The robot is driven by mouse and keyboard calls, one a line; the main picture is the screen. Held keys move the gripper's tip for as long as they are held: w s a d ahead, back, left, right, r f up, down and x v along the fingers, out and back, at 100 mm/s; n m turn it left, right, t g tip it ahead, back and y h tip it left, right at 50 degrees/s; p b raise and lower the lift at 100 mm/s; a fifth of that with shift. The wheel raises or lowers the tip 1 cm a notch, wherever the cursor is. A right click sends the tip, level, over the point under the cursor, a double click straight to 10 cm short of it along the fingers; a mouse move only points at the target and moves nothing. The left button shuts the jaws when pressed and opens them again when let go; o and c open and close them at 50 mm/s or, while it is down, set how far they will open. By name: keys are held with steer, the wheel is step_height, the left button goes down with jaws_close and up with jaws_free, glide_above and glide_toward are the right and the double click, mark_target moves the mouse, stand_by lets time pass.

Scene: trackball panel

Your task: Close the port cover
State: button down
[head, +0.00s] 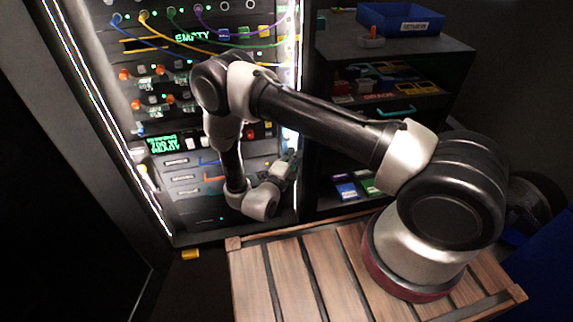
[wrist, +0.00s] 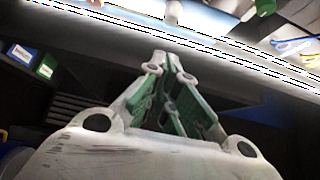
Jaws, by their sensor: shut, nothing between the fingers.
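The lit equipment panel (head: 225,160) stands at the left in the head view, with plugged cables, knobs, green displays and labelled drawers. I cannot make out which part is the port cover; my arm hides some of the panel. My gripper (head: 291,157) is by the panel's lower right edge, close to the vertical light strip. In the wrist view my gripper (wrist: 167,58) has its green-padded fingers drawn together at the tips, with nothing between them. The fingertips point towards the bright strip, and a small pale piece (wrist: 173,12) shows beyond them.
A dark shelf unit (head: 440,55) stands right of the panel, with a blue labelled bin (head: 400,20) on top and small coloured boxes (head: 347,190) low inside. A slatted wooden platform (head: 290,275) lies in front. A yellow block (head: 190,254) lies on the floor beside it.

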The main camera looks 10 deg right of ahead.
steer(key=w, duration=0.5)
steer(key=shift+d, duration=0.2)
